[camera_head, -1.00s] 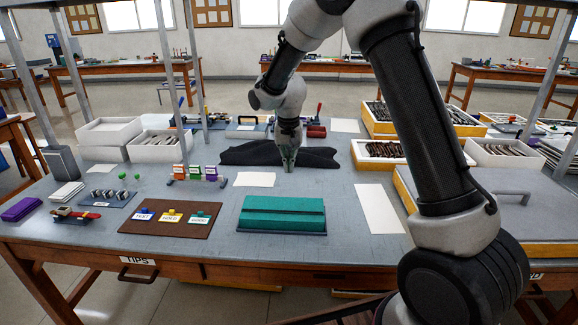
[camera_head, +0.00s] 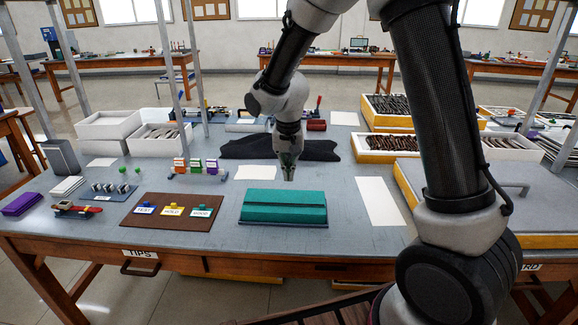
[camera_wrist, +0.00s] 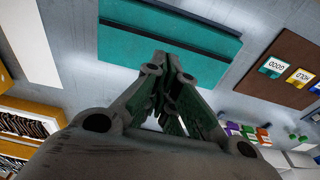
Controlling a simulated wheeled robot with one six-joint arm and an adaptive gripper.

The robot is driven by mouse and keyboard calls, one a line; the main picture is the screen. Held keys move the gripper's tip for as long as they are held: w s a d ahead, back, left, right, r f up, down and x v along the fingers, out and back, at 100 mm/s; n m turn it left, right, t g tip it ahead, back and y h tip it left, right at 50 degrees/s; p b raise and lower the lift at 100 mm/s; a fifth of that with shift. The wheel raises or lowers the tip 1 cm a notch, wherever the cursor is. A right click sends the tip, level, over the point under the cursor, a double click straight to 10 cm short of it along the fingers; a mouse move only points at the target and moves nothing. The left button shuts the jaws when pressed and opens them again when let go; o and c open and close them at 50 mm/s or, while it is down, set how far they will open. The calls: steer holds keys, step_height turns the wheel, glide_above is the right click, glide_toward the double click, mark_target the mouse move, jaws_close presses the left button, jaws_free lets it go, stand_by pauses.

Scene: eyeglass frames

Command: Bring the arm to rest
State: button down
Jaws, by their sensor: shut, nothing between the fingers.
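My arm reaches over the table from the right in the head view. My gripper (camera_head: 288,172) points down above the table, just behind the teal case (camera_head: 284,208), between two white sheets. It is shut and empty. The wrist view shows the closed fingers (camera_wrist: 168,75) with the teal case (camera_wrist: 170,38) beyond them. No eyeglass frame is held.
A black cloth (camera_head: 280,148) lies behind my gripper. A brown mat (camera_head: 172,218) with coloured labelled tags lies left of the teal case. A white sheet (camera_head: 381,202) and a large grey-topped box (camera_head: 465,187) are on the right. Yellow trays (camera_head: 391,150) of frames stand behind.

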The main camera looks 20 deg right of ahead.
steer(key=s+d+r+n+t, duration=0.1)
steer(key=s+d+r, duration=0.5)
steer(key=s, duration=0.3)
steer(key=s+d+r+n+t, duration=0.1)
steer(key=s+d+r, duration=0.4)
steer(key=s, duration=0.4)
steer(key=s+d+r+n+t, duration=0.1)
steer(key=s+d+r, duration=0.5)
steer(key=s, duration=0.3)
steer(key=shift+s+d+r+n, duration=0.3)
steer(key=shift+r, duration=0.4)
